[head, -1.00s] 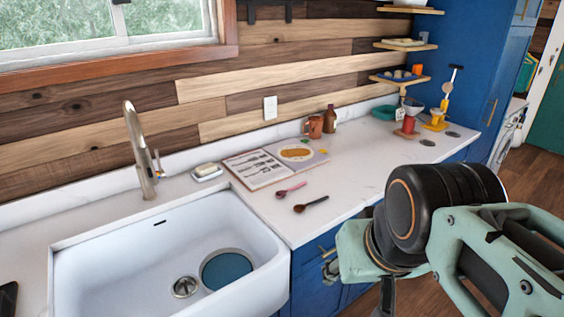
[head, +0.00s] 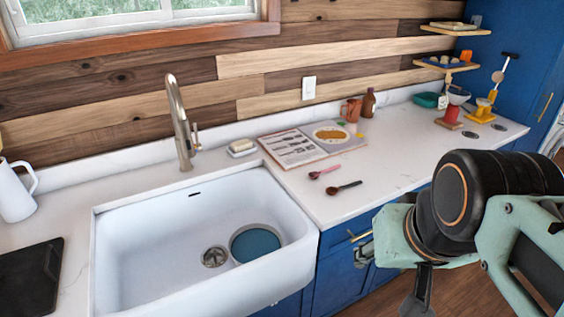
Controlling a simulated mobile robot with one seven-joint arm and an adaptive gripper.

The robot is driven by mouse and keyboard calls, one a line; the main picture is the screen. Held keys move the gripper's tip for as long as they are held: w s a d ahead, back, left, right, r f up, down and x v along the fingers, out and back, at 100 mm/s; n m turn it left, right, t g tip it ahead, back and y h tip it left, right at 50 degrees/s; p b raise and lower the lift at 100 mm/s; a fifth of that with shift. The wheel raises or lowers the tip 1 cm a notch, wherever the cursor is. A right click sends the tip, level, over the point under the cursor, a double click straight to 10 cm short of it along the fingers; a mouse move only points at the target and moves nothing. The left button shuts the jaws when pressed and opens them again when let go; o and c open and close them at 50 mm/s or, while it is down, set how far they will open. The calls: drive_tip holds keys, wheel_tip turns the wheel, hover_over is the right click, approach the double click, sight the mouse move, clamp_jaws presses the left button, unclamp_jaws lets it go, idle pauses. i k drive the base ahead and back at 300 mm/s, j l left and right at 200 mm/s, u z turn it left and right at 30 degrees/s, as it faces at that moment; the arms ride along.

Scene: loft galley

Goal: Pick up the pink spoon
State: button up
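The pink spoon (head: 325,172) lies flat on the white counter, just right of the sink and in front of the open book. A dark brown spoon (head: 344,188) lies close beside it, nearer the counter's front edge. My gripper (head: 418,303) shows only in part at the bottom of the head view, below and to the right of both spoons and out in front of the counter. It is apart from the spoons. Its fingertips are cut off or hidden, so I cannot tell whether it is open or shut.
The white sink (head: 150,250) holds a blue round dish (head: 255,244). An open book (head: 290,148), a soap dish (head: 242,148), a brown mug (head: 351,110) and a bottle (head: 368,102) stand behind the spoons. A tablet (head: 30,275) and a white jug (head: 14,192) are at left. Counter right of the spoons is clear.

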sight(314, 175)
drive_tip(key=i+l+u, duration=0.45)
drive_tip(key=i+l, duration=0.15)
drive_tip(key=i+l+u, duration=0.45)
drive_tip(key=l, duration=0.35)
drive_tip(key=i+l+u, duration=0.25)
drive_tip(key=l, duration=0.2)
drive_tip(key=j, duration=0.3)
drive_tip(key=z, duration=0.05)
